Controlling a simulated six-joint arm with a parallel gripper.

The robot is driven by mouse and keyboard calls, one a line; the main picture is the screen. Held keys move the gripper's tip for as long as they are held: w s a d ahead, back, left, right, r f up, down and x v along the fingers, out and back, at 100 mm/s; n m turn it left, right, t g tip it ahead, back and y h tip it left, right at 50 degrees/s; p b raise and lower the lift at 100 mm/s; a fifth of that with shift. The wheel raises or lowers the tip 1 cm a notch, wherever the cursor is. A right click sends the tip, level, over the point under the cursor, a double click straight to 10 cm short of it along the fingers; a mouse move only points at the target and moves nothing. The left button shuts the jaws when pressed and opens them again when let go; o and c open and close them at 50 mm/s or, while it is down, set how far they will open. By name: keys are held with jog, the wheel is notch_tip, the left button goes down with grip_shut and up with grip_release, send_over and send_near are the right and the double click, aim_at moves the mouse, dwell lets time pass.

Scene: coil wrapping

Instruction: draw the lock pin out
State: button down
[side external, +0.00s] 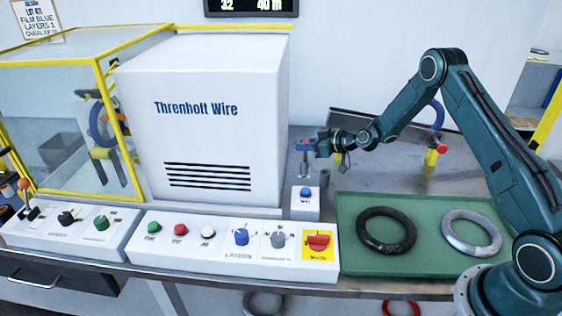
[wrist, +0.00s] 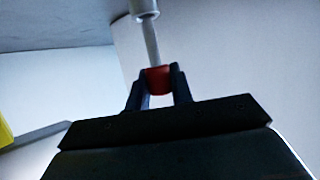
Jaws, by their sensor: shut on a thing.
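In the wrist view, my gripper (wrist: 160,72) is shut on a red knob (wrist: 158,82), one dark finger on each side. A thin grey rod (wrist: 150,42) runs from the knob to a wider pale grey collar (wrist: 144,9) at the top edge. The knob and rod look like the lock pin. In the side view, my gripper (side external: 318,144) is small, beside a grey upright fitting (side external: 304,163) right of the white machine. How far the rod sits in the collar cannot be told.
The white machine housing (side external: 215,130) stands close left of my gripper. A small white box with a blue button (side external: 305,194) is below it. A green mat (side external: 420,264) carries a black ring (side external: 386,230) and a grey ring (side external: 471,232). A yellow post with a red knob (side external: 442,148) stands behind my arm.

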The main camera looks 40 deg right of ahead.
jog(key=shift+r, duration=0.4)
jog(key=shift+r, duration=0.25)
jog(key=shift+r, duration=0.35)
jog(key=shift+r, duration=0.15)
